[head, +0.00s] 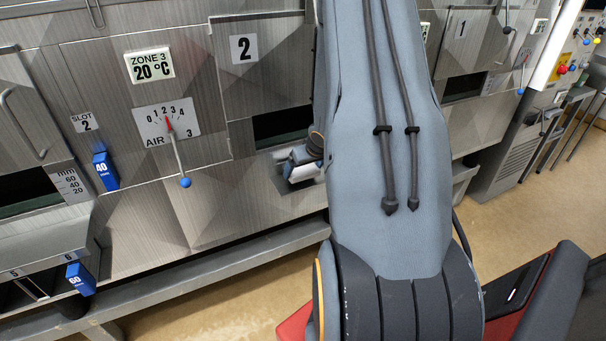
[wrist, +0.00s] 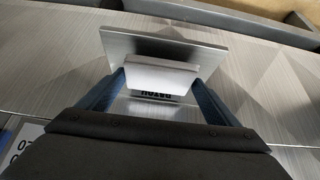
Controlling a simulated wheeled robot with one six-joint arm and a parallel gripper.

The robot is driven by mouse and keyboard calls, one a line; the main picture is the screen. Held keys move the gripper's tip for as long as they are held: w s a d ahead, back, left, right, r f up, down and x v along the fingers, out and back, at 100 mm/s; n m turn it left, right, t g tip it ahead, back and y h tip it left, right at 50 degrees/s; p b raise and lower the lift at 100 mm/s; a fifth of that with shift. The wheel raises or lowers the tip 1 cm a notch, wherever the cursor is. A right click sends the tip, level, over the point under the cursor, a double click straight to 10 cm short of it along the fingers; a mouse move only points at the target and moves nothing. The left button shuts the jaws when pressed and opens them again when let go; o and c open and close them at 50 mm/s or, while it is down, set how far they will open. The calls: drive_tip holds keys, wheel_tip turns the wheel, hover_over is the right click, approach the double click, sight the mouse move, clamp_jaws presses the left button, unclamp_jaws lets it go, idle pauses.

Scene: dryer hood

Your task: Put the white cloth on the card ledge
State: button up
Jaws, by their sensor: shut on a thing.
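The white cloth (wrist: 160,77) looks like a small, flat, pale folded block. In the wrist view it sits between the two blue fingers of my gripper (wrist: 158,88), which are shut on it. In the head view my gripper (head: 304,160) is partly hidden behind my arm, and the white cloth (head: 303,173) shows just below it. The card ledge (head: 279,172) is a small metal shelf on the machine front below the dark slot; in the wrist view the ledge (wrist: 185,50) lies under and beyond the cloth. I cannot tell whether cloth and ledge touch. Dark lettering beside the cloth is partly hidden.
A dark slot opening (head: 281,125) is above the ledge, under the panel marked 2 (head: 243,49). A lever with a blue knob (head: 185,182) sticks out left of the ledge. A grey rail (head: 200,262) runs along the machine's foot.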

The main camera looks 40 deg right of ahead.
drive_tip(key=shift+f, duration=0.9)
drive_tip(key=shift+w+f, duration=0.15)
drive_tip(key=shift+w, duration=0.05)
drive_tip(key=shift+f, duration=0.15)
drive_tip(key=o, duration=1)
drive_tip(key=p+v, duration=0.1)
drive_tip(key=v, duration=1.1)
drive_tip(key=shift+r+p, duration=0.2)
drive_tip(key=shift+p, duration=0.2)
